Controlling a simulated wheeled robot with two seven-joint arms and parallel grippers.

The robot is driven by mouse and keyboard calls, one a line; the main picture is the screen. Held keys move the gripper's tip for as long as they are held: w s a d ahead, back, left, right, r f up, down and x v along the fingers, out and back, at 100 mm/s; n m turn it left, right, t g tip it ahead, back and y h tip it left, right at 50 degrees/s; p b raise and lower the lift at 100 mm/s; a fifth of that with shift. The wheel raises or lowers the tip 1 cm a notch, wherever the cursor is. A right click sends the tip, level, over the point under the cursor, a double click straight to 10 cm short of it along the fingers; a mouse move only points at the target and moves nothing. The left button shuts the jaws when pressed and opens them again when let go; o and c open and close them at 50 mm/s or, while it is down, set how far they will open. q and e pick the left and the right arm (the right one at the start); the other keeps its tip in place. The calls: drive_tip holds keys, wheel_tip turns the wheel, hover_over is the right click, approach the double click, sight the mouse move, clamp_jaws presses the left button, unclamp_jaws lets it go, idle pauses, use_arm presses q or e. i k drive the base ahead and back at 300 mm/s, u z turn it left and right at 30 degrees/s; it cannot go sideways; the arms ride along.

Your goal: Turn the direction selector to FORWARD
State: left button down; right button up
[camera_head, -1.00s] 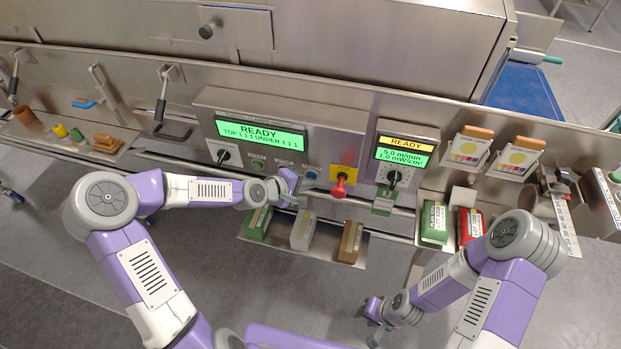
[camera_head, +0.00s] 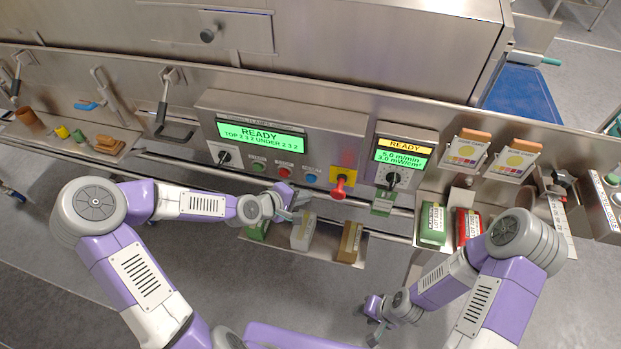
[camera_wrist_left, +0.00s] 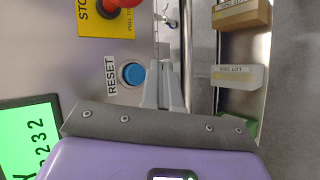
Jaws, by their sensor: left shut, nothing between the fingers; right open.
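No readable FORWARD label shows, so I cannot tell which control is the direction selector. A black rotary knob (camera_head: 224,157) is at the left of the lamp panel. Another dark knob (camera_head: 391,180) is on the smaller panel. A control box (camera_head: 606,200) at the far right edge is partly cut off and shows a green button. My left gripper (camera_head: 303,204) is shut and empty, in front of and below the panel. In the left wrist view its fingers (camera_wrist_left: 165,72) are close to the blue RESET button (camera_wrist_left: 132,73). My right gripper (camera_head: 372,334) is open, low and away from the panels.
The red stop knob (camera_head: 340,186) on its yellow plate sticks out from the panel. A rail (camera_head: 200,165) runs along the front. A shelf with several boxes (camera_head: 302,236) hangs below. Green and red boxes (camera_head: 433,224) stand to the right. The floor in front is open.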

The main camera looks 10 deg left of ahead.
sight(224, 157)
drive_tip(key=u, duration=1.25)
